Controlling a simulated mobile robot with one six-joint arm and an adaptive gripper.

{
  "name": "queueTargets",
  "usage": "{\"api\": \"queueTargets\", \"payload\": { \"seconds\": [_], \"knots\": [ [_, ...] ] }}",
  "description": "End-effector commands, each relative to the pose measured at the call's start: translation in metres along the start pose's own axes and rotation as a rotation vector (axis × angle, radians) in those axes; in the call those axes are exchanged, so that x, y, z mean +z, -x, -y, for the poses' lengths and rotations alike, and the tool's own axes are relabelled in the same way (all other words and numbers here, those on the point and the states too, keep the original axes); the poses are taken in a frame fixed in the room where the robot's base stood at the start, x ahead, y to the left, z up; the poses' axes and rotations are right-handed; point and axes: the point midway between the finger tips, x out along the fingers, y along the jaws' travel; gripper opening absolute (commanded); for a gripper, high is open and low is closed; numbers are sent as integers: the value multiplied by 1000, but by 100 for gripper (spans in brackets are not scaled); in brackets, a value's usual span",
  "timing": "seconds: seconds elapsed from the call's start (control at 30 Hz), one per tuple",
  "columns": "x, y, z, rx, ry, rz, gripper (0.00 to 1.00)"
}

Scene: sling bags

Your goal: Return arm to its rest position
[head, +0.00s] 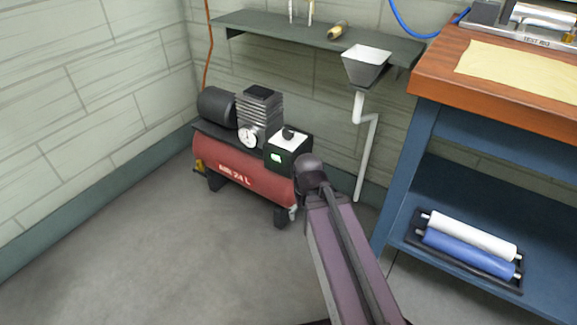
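My arm reaches up from the bottom edge in the head view, a purple link with a dark rounded joint at its far end. The joint overlaps the right end of the red compressor in the picture; I cannot tell how far apart they are. My gripper does not show, so its opening and anything in it cannot be seen.
A red compressor (232,177) stands on the floor by the wall. A dark shelf (300,36) holds small items, with a grey funnel (367,69) and white pipe nearby. A blue workbench (398,187) with rolls (470,250) stands right. Floor at left (130,260) is clear.

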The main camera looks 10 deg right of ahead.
Motion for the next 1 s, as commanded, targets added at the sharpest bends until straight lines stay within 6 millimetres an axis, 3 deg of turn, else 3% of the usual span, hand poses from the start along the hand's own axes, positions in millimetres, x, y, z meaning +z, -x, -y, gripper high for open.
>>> {"api": "queueTargets", "payload": {
  "seconds": [0.27,1.0],
  "knots": [
    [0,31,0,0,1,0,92],
    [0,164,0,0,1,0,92]
  ]
}}
